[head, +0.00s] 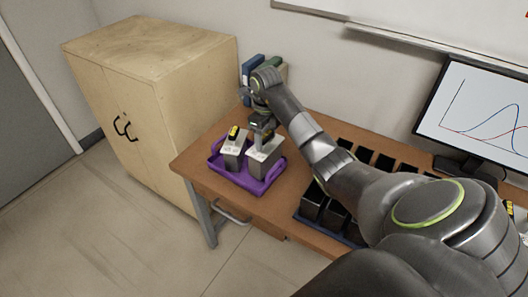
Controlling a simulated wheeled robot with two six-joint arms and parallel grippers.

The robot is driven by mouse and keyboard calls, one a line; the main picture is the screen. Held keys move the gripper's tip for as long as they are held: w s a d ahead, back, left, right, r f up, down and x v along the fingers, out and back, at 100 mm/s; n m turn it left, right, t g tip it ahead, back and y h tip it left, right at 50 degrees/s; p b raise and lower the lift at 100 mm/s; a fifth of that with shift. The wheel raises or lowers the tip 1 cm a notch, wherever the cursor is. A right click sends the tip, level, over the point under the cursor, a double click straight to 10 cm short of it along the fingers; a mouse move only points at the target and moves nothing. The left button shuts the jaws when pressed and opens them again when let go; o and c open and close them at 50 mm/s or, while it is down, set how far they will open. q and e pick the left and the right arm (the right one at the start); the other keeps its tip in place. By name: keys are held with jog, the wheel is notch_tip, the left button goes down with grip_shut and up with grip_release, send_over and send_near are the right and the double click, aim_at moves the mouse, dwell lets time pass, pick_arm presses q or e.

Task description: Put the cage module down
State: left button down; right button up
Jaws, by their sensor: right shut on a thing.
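My right gripper (263,143) is shut on the top of a grey box-shaped module, which I take to be the cage module (262,160). The module is upright at the right side of a purple tray (250,187). I cannot tell whether it rests on the tray floor or hangs just above it. A second grey module (233,155) with a black and yellow top stands in the left side of the tray, beside the held one. My left gripper is not in view.
The tray lies at the left end of a brown table (212,143). Several black bins (312,203) stand to the right, partly behind my arm. Binders (253,68) stand at the back. A monitor (482,110) is at the right, a wooden cabinet (150,85) at the left.

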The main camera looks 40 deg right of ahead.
aim_at(266, 145)
notch_tip(266, 145, down, 4)
jog(key=shift+p, duration=0.45)
jog(key=shift+f, duration=0.25)
jog(key=shift+f+b, duration=0.3)
jog(key=shift+b, duration=0.05)
jog(key=o, duration=1.6)
jog(key=shift+o, duration=0.2)
